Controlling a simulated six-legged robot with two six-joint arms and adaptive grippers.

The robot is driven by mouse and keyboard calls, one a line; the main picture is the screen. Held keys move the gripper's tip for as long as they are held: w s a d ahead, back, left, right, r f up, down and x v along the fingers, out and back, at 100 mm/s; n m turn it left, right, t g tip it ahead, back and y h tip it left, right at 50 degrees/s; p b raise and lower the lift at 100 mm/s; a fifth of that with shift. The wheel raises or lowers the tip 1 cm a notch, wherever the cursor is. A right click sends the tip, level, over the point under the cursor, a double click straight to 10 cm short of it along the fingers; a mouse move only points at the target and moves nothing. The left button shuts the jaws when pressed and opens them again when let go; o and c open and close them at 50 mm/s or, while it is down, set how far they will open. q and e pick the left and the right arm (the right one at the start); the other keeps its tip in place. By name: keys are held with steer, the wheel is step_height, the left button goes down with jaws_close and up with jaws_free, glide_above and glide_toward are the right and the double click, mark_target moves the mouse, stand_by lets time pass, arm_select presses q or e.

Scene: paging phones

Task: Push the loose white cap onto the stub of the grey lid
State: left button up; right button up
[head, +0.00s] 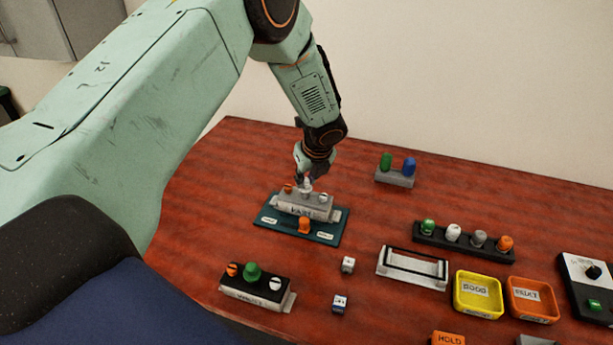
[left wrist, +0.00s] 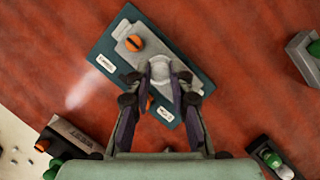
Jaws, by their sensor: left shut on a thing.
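My left gripper (head: 305,181) points down over the lid's middle. In the left wrist view its fingers (left wrist: 170,90) are shut around the white cap (left wrist: 168,70). The stub is hidden, so I cannot tell whether the cap touches it. My right gripper is not in view.
An orange cap (head: 304,225) stands on the mat's front. A black-topped block (head: 255,285) with a green cap lies in front. Two small cubes, a grey frame (head: 412,268), a cap rack (head: 462,240) and yellow (head: 478,295) and orange trays (head: 533,300) lie to the right.

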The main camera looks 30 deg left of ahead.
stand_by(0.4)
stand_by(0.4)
arm_select(q)
steer(key=shift+f+p, duration=0.2)
steer(key=shift+p, duration=0.15)
stand_by(0.7)
stand_by(0.6)
steer(key=o, duration=0.9)
steer(key=o, duration=0.5)
steer(key=shift+r, duration=0.1)
